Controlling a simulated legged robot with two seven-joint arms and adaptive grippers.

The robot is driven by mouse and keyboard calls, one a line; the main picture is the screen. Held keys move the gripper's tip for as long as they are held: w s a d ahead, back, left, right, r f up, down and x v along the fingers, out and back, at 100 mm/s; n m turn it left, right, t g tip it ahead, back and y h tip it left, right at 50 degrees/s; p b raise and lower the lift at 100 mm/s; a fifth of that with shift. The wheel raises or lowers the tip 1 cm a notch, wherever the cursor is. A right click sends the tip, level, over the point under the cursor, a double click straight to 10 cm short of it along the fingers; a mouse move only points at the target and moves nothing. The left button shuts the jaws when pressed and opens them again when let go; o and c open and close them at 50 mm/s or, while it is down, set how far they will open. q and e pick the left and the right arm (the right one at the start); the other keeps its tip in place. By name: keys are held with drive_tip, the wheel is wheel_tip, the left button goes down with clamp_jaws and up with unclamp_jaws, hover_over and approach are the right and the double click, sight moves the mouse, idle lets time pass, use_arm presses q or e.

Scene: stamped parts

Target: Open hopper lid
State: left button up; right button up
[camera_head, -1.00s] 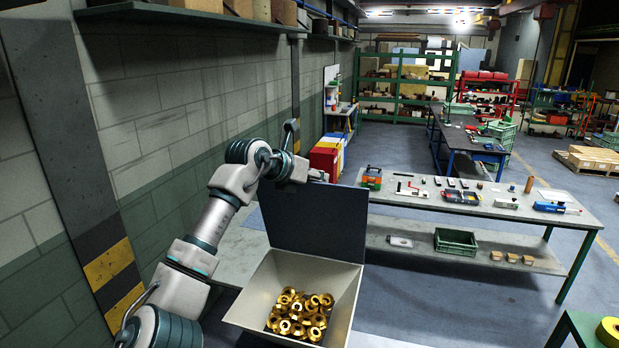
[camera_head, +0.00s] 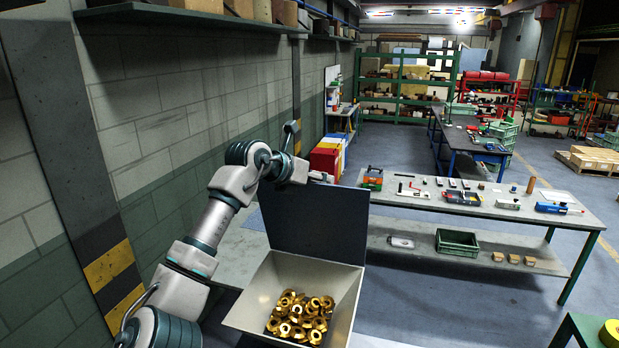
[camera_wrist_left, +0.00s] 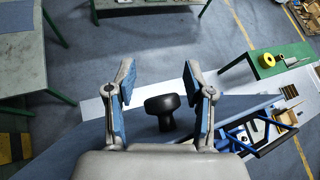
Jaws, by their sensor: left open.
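The hopper (camera_head: 345,300) is a pale, open-topped bin with several gold-coloured stamped parts (camera_head: 300,317) inside. Its dark lid (camera_head: 315,222) stands raised, close to upright, at the hopper's back edge. My left gripper (camera_head: 322,177) is at the lid's upper left edge in the head view, partly hidden by its own wrist. In the left wrist view my left gripper (camera_wrist_left: 165,90) is open, its two fingers apart on either side of a black knob (camera_wrist_left: 162,108). The fingers do not appear to touch the knob. My right gripper is not in view.
A long grey table (camera_head: 410,194) with tools and small parts stands behind the hopper to the right. A green crate (camera_head: 457,242) lies on its lower shelf. A block wall (camera_head: 170,110) with a shelf runs along the left. A green table (camera_head: 572,330) is at the lower right.

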use_arm(q)
drive_tip(key=v, duration=1.2)
drive_tip(key=shift+a, duration=0.2)
